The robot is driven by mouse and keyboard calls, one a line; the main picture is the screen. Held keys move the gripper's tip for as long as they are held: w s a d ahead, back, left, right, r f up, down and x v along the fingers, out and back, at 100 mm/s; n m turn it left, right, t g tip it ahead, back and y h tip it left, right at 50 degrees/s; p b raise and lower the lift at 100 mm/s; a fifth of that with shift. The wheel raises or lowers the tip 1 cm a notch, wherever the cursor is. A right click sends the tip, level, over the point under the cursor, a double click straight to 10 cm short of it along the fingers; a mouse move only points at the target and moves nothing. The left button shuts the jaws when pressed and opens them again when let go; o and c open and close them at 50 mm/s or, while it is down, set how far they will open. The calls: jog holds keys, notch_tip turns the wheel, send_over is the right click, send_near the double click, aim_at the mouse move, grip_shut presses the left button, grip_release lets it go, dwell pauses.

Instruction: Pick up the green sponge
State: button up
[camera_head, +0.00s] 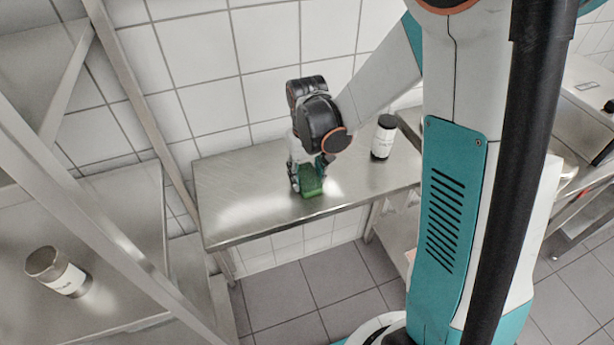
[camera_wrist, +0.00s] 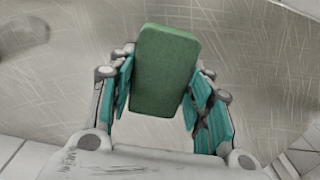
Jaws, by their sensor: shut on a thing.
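The green sponge (camera_wrist: 165,72) is between the teal-padded fingers of my gripper (camera_wrist: 160,95) in the wrist view. My gripper is shut on it, with a finger on its left and right sides. In the head view the sponge (camera_head: 311,181) shows below my gripper (camera_head: 308,178), over the steel table (camera_head: 240,205). I cannot tell whether the sponge touches the table top or is a little above it.
A black-lidded jar (camera_head: 383,138) with a white label stands on the same table, right of my gripper. A labelled metal canister (camera_head: 57,272) is on the steel shelf at the left. A tiled wall (camera_head: 215,60) rises behind the table. The table's left part is bare.

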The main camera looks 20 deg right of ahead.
aim_at(307, 176)
notch_tip(307, 176, up, 20)
jog(key=p, duration=0.6)
jog(key=shift+c, duration=0.5)
